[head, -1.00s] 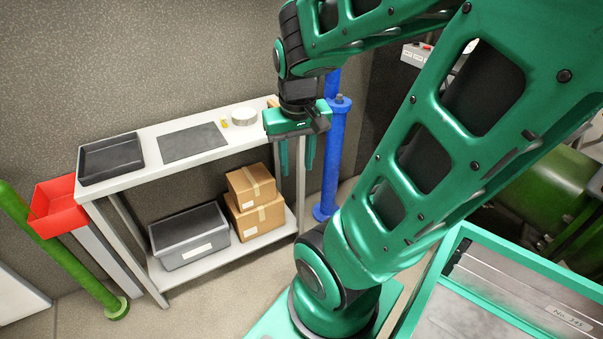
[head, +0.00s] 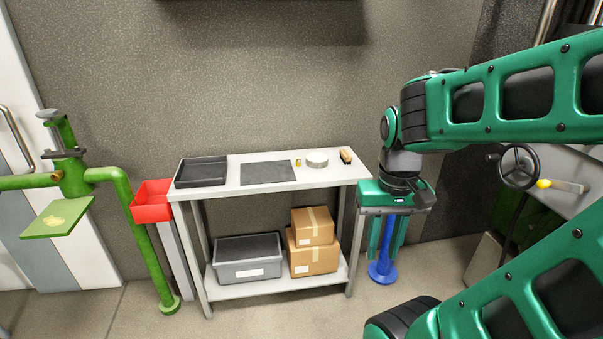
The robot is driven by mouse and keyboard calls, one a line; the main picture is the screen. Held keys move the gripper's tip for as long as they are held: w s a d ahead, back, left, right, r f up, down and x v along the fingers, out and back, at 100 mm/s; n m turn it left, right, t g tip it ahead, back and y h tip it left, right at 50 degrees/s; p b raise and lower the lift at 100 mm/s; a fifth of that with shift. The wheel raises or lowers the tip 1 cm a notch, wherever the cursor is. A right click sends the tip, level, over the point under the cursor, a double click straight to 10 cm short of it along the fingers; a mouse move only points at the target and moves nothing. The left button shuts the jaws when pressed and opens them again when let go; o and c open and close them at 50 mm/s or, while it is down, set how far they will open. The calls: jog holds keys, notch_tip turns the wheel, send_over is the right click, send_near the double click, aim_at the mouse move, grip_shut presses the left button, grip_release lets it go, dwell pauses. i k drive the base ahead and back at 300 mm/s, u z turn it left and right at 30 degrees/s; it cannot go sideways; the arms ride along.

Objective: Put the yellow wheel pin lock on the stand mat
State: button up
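A small yellow piece (head: 298,162) stands on the bench top, between the dark mat and a round grey tin; it is too small to tell if it is the pin lock. Another yellow part (head: 543,184) is at the wheel (head: 518,167) on the right, on a grey bar. The dark flat mat (head: 267,173) lies bare on the bench. A green stand at far left has a tilted-looking green plate (head: 58,218) with a yellowish mark. My gripper (head: 383,258) points down, open and empty, in front of the bench's right end, before a blue post.
The bench (head: 235,190) also holds a black tray (head: 201,171), the tin (head: 317,160) and a brush-like block (head: 346,155). A grey bin (head: 247,262) and two cartons (head: 314,245) fill its lower shelf. A red bin (head: 152,203) is left of it.

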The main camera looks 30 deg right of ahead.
aim_at(266, 172)
jog(key=z, duration=0.7)
jog(key=i, duration=1.05)
jog(key=u, duration=0.55)
jog(key=i, duration=0.55)
jog(key=u, duration=0.45)
